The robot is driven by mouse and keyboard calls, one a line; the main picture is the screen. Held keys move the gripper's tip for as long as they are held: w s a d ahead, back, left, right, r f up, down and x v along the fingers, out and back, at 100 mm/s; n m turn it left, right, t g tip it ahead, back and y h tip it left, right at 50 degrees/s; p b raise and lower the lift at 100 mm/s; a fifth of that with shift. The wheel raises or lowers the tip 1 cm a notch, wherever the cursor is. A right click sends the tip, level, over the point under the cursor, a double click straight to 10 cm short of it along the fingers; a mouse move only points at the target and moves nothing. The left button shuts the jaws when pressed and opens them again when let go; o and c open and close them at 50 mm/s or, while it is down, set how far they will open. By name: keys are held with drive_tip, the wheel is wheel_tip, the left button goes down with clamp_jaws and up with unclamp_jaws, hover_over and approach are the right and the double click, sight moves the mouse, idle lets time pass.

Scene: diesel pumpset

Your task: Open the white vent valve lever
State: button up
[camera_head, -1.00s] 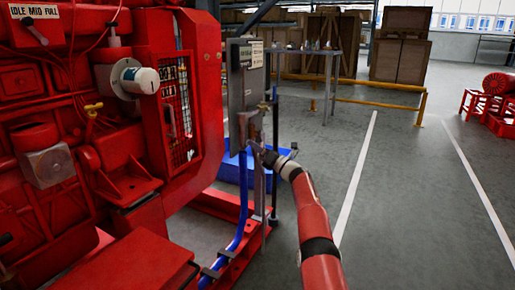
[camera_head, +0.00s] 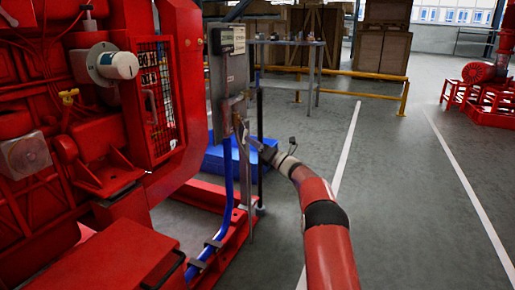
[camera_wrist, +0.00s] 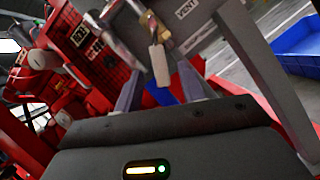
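The white vent valve lever (camera_wrist: 160,64) hangs from a brass valve fitting (camera_wrist: 151,24) at the top of the wrist view, beside a grey plate marked VENT (camera_wrist: 186,12). My gripper (camera_wrist: 160,84) has its two grey fingers apart, one on each side of the lever in the picture. I cannot tell whether they touch it or how deep it lies between them. In the head view my gripper (camera_head: 252,142) is at the post below the grey panel box (camera_head: 228,68); the lever is too small there to make out clearly.
The red engine (camera_head: 90,130) stands close on the left, with its red base frame (camera_head: 225,245) low below the post. A blue hose (camera_head: 228,195) runs up to the post. A blue tray (camera_head: 215,158) lies behind.

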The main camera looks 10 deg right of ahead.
drive_tip(key=shift+v, duration=0.85)
